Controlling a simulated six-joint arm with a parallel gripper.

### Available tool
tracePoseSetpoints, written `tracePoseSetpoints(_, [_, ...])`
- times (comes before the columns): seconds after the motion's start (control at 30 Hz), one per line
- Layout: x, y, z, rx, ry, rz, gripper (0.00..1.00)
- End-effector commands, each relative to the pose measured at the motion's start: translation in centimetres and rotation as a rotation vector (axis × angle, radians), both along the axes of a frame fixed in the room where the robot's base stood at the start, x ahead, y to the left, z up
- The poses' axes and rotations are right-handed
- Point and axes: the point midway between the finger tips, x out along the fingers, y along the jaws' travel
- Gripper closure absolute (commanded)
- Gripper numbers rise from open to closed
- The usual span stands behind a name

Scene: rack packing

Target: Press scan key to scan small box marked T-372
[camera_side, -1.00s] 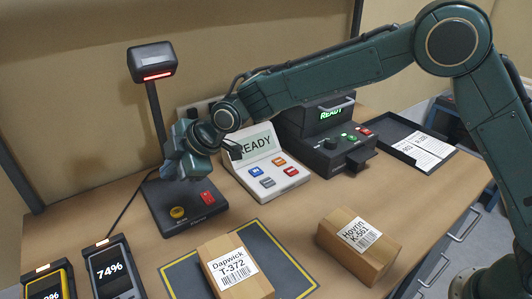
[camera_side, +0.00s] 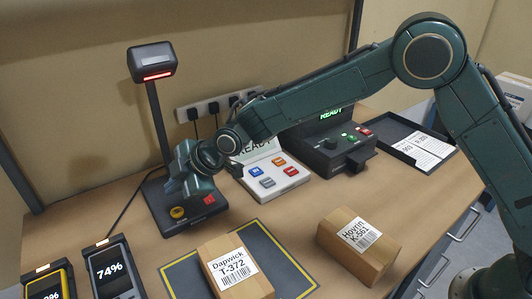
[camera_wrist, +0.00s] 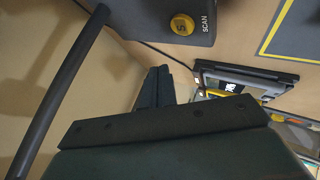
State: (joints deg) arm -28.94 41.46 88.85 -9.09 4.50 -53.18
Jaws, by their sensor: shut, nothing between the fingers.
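The small box marked Dapwick T-372 (camera_side: 232,285) lies label up on the dark mat with a yellow border (camera_side: 183,272). The barcode scanner (camera_side: 152,62) stands on a post over a black base (camera_side: 152,200), its red light strip lit. On the base are a yellow button (camera_side: 178,212) and a red key (camera_side: 209,199). In the wrist view the yellow button (camera_wrist: 183,25) has the word SCAN beside it. My gripper (camera_side: 188,195) is shut and empty, low over the scanner base just behind the buttons. I cannot tell if it touches the base.
A white panel with coloured keys (camera_side: 290,187) and a black device with a green READY display (camera_side: 325,155) stand to the right. Handheld devices (camera_side: 112,270) stand at left front. A black tray (camera_side: 385,125) holds papers.

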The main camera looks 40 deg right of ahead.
Motion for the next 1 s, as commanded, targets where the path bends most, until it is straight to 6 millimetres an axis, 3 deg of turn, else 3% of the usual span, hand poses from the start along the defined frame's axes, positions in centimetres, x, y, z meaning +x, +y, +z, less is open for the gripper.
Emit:
tracePoseSetpoints(0.4, [0.0, 0.0, -3.6, -0.001, 0.001, 0.000, 1.00])
tracePoseSetpoints(1.0, [0.0, 0.0, -4.1, 0.000, 0.000, 0.000, 1.00])
